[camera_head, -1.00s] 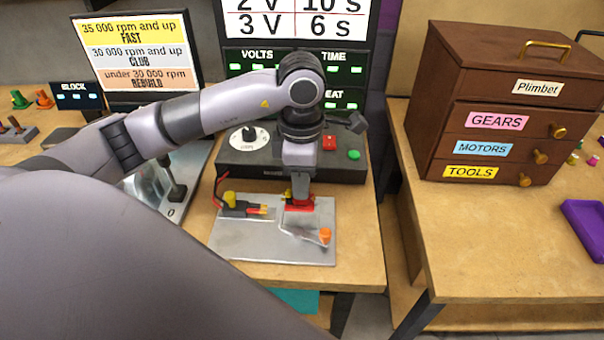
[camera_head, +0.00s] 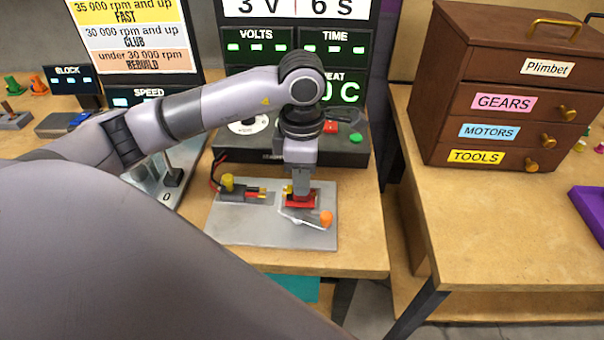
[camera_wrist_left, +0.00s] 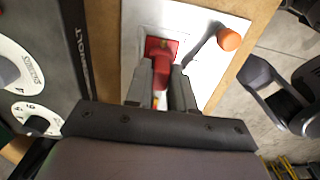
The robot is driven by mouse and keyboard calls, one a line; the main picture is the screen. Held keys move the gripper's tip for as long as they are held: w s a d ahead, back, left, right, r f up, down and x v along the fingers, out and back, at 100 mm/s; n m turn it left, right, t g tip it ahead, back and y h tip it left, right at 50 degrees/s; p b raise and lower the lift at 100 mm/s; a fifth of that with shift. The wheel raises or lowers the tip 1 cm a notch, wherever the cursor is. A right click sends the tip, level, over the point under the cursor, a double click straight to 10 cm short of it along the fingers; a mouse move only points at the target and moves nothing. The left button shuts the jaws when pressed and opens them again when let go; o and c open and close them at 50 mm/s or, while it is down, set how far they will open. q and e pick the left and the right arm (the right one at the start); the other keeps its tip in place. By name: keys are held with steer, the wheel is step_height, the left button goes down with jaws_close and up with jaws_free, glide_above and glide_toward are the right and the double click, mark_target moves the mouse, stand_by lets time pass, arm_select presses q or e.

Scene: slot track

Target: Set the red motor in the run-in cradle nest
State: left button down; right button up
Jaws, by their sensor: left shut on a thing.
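The red motor (camera_head: 301,203) is between the fingers of my left gripper (camera_head: 300,189), low over the right half of the grey cradle plate (camera_head: 240,237). In the left wrist view the red motor (camera_wrist_left: 160,50) sits within a pale outlined patch of the plate (camera_wrist_left: 137,22). My left gripper (camera_wrist_left: 161,92) is shut on the motor there and points down. The nest is mostly hidden under the motor, and I cannot tell whether the motor touches its floor. An orange-knobbed lever (camera_head: 326,218) stands beside the motor, apart from the gripper.
A lead connector with a yellow cap (camera_head: 228,184) lies on the plate's left part. A dark control box (camera_head: 345,153) with a dial and buttons stands behind. A brown drawer cabinet (camera_head: 490,90) stands on the right table, across a gap.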

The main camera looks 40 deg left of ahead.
arm_select(q)
steer(key=shift+f, duration=0.15)
steer(key=c, duration=0.9)
jaws_free()
steer(key=shift+r+b, duration=0.3)
steer(key=shift+r, duration=3.3)
